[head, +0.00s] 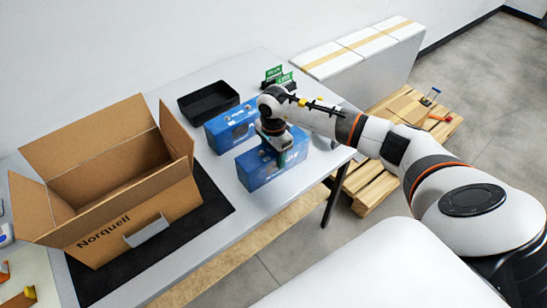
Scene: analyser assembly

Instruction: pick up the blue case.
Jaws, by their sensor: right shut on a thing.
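Two blue cases are on the white table. The nearer blue case (262,172) is under my right gripper (277,148), which comes down on its top and is shut on it. The fingertips are partly hidden by the wrist and the case. I cannot tell whether this case touches the table or is slightly raised. The other blue case (228,128) stands just behind it, to the upper left. My left gripper is not in the head view.
An open cardboard box (125,215) marked Norquell stands on a black mat (212,205) at the left. An empty black tray (207,101) lies behind the cases. Green-labelled items (278,76) stand at the table's back. Pallets (372,185) are on the floor at the right.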

